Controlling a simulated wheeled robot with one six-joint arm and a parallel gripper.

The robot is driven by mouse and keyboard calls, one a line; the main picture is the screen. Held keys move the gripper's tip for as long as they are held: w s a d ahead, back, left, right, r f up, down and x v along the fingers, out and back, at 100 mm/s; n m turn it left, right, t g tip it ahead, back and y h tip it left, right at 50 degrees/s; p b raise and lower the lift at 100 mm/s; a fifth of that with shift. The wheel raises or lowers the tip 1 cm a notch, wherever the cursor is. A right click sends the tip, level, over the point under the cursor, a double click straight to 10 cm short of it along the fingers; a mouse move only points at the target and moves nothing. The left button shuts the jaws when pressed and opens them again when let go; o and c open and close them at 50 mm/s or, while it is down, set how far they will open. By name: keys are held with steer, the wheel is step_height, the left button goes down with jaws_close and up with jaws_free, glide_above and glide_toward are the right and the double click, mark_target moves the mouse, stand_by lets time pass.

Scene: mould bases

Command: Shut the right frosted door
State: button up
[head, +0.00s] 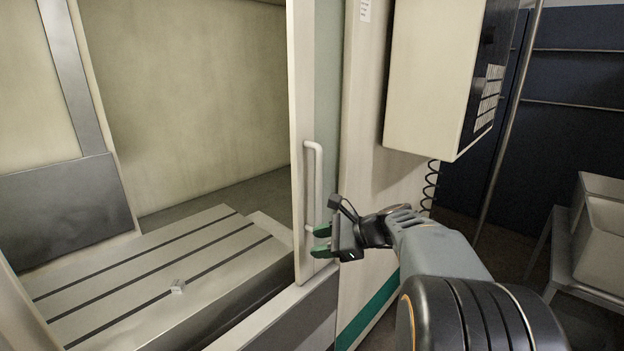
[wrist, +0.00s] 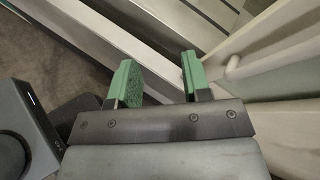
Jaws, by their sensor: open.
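The right frosted door (head: 328,90) stands open at the right side of the machine's opening, seen in the head view with a pale frame edge (head: 302,120). Its white bar handle (head: 313,180) is upright on that frame. My gripper (head: 322,240) is open and empty at the handle's lower end, with green fingertips pointing left. In the wrist view, my gripper (wrist: 158,78) shows both green fingers apart. The handle (wrist: 238,70) lies to the right of both fingers there, not between them. Whether a finger touches it, I cannot tell.
A control box (head: 435,80) hangs above my arm, with a coiled cable (head: 430,185) below. A pale bin (head: 600,225) on a stand is at the far right. The opening left of the door is clear.

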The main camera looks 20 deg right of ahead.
mark_target(313, 185)
steer(key=w+d+r+m+t+p, duration=0.1)
steer(key=w+d+r+m+t, duration=0.1)
steer(key=d+r+m+t, duration=0.3)
steer(key=w+d+r+m+t, duration=0.1)
steer(key=w+d+r+m, duration=0.15)
steer(key=d, duration=0.45)
steer(key=shift+y, duration=0.4)
steer(key=p+x, duration=0.3)
steer(key=x, duration=1)
steer(key=shift+f, duration=0.1)
jaws_close()
